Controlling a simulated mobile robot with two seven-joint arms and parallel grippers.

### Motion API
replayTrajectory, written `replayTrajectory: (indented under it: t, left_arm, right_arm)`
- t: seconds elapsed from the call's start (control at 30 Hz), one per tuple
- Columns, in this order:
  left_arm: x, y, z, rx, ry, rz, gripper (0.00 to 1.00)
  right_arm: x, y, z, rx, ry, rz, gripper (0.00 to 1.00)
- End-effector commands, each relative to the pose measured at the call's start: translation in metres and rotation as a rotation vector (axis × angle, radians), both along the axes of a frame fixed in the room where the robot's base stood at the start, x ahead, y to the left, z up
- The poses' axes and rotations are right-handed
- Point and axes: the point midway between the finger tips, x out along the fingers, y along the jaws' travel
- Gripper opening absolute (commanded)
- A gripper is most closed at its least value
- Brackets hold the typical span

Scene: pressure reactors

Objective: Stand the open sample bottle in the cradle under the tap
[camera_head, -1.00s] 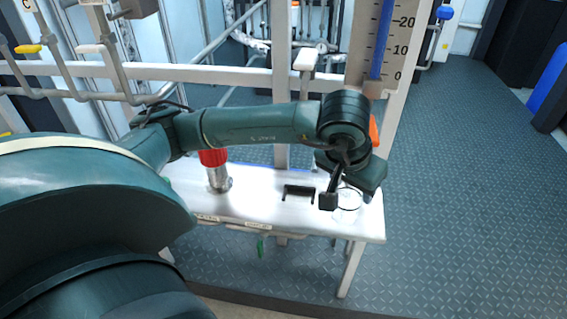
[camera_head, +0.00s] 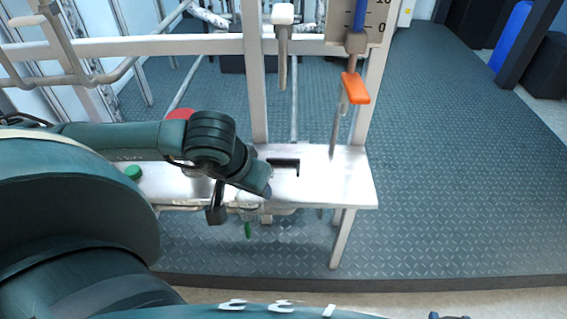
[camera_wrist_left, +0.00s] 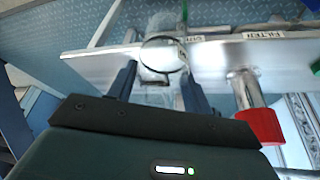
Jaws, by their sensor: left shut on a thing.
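My left gripper (camera_head: 236,207) is shut on the clear sample bottle (camera_head: 249,201), held near the bench's front edge, left of and in front of the cradle. In the left wrist view, the bottle (camera_wrist_left: 162,62) sits between the two dark fingers (camera_wrist_left: 157,88), its round dark-edged rim showing. The black cradle (camera_head: 284,163) is on the white bench and looks empty. Above it hangs a tap with a white handle (camera_head: 283,14) and a downward spout. My arm partly hides the bottle in the head view. My right gripper does not show.
An orange-handled valve (camera_head: 355,88) on a vertical pipe stands right of the cradle. A green cap (camera_head: 133,172) lies on the bench's left. A red-topped metal cylinder (camera_wrist_left: 250,105) stands on the bench, mostly behind my arm. The bench's right end (camera_head: 345,185) is clear.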

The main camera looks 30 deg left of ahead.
Motion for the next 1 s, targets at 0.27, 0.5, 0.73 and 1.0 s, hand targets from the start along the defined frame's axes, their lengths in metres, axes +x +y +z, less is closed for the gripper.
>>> replayTrajectory:
  t: [0.27, 0.5, 0.73, 1.0]
  left_arm:
    - [0.075, 0.010, 0.001, -0.008, -0.002, 0.003, 0.26]
    - [0.133, 0.019, 0.000, -0.007, 0.000, 0.000, 0.26]
    - [0.156, 0.024, -0.001, -0.003, 0.001, -0.001, 0.26]
    - [0.156, 0.023, -0.034, -0.004, 0.005, -0.002, 0.26]
  right_arm:
    - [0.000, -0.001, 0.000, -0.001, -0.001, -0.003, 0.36]
    - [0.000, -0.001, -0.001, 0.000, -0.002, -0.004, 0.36]
    - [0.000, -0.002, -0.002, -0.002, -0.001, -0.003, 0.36]
    - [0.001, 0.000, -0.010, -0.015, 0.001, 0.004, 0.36]
